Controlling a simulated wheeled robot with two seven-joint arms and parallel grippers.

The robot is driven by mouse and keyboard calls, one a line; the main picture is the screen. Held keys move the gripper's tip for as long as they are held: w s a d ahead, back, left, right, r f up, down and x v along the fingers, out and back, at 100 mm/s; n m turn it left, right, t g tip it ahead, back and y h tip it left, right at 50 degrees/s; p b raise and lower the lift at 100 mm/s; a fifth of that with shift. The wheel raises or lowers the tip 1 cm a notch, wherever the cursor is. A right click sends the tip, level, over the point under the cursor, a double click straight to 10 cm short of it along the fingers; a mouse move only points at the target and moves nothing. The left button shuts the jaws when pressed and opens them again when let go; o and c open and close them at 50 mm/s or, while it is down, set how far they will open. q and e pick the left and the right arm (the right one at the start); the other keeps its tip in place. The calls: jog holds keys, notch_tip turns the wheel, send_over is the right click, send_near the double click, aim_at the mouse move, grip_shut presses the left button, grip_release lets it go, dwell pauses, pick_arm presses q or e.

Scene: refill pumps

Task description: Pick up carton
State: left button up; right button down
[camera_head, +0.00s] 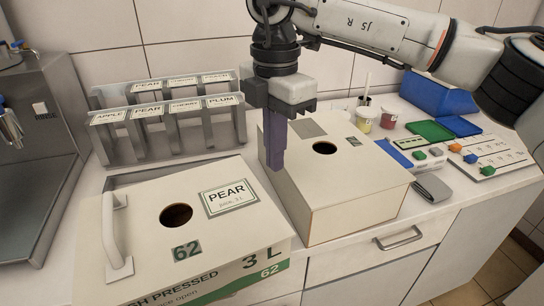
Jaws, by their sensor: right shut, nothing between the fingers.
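A cream carton (150,240) with a "PEAR" label, a "62" tag, a round dark hole and a white handle on top stands at the front left. Its front reads "3 L". A second, plainer box (350,205) with a round hole and a small tag on top stands to its right. My right gripper (277,166) points straight down, its purple fingers shut and empty. They overlap the left edge of the plainer box in the picture; I cannot tell whether they touch it. My left gripper is out of view.
A metal rack (130,160) with labelled slots such as "APPLE" and "PLUM" stands behind the carton. A steel machine (35,150) is at the far left. Small cups, a blue bin (437,95), a green tray (430,131) and a panel with coloured knobs (480,152) crowd the right.

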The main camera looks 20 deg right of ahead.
aim_at(267, 197)
jog(key=f, duration=0.3)
jog(key=s+a+f, duration=0.1)
jog(key=f, duration=0.1)
jog(key=a+f, duration=0.1)
jog(key=f, duration=0.2)
jog(key=shift+s+f, duration=0.15)
jog(key=shift+f, duration=0.15)
jog(key=shift+r, duration=0.15)
jog(key=shift+d, duration=0.1)
